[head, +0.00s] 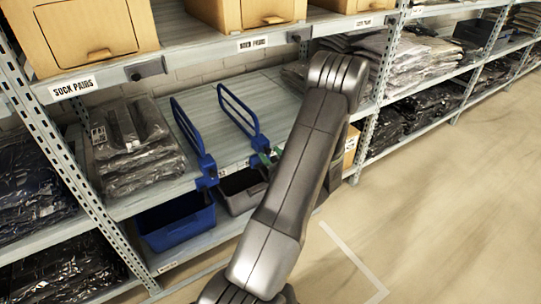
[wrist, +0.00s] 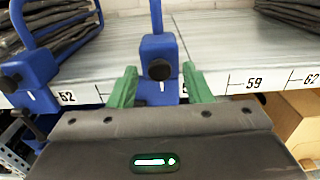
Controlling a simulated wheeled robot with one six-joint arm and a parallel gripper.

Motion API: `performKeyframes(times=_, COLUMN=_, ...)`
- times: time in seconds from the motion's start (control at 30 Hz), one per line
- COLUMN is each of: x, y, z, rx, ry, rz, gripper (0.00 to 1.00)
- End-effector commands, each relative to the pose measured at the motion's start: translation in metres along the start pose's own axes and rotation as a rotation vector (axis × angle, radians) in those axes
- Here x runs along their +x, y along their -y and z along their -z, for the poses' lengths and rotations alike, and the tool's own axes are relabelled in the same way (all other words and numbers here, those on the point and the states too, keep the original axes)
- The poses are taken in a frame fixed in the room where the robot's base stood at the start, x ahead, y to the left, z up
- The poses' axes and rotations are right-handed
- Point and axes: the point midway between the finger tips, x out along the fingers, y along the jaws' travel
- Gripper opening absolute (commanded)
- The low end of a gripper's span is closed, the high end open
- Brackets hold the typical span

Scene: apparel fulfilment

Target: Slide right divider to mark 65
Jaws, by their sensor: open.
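The right divider (head: 240,112) is a blue hoop on a blue clamp block, standing upright on the middle shelf. In the wrist view its block (wrist: 160,48) with a dark round knob sits at the shelf's front edge. My gripper (wrist: 160,70) is open, with one green finger on each side of the block's lower part. I cannot tell whether either finger touches it. In the head view my gripper (head: 267,157) is mostly hidden by my arm. The scale strip (wrist: 232,86) shows 52, 59 and 62; the number beside the right divider is covered. Mark 65 is not in the wrist view.
The left divider (head: 190,135) stands to the left, beside stacked bagged garments (head: 133,148). The shelf right of the right divider is bare up to dark folded garments (wrist: 290,12). A blue bin (head: 177,221) and a cardboard box (wrist: 297,120) are below.

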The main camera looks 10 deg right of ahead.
Motion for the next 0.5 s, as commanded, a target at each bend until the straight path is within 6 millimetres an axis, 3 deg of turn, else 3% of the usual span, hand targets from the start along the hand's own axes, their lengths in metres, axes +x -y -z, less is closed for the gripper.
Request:
performKeyframes(times=0.4, x=0.009, y=0.0, z=-0.0003, rx=-0.001, ry=0.0, rz=0.0, gripper=0.45)
performKeyframes(times=0.5, x=0.0089, y=0.0, z=-0.0003, rx=-0.001, ry=0.0, rz=0.0, gripper=0.25)
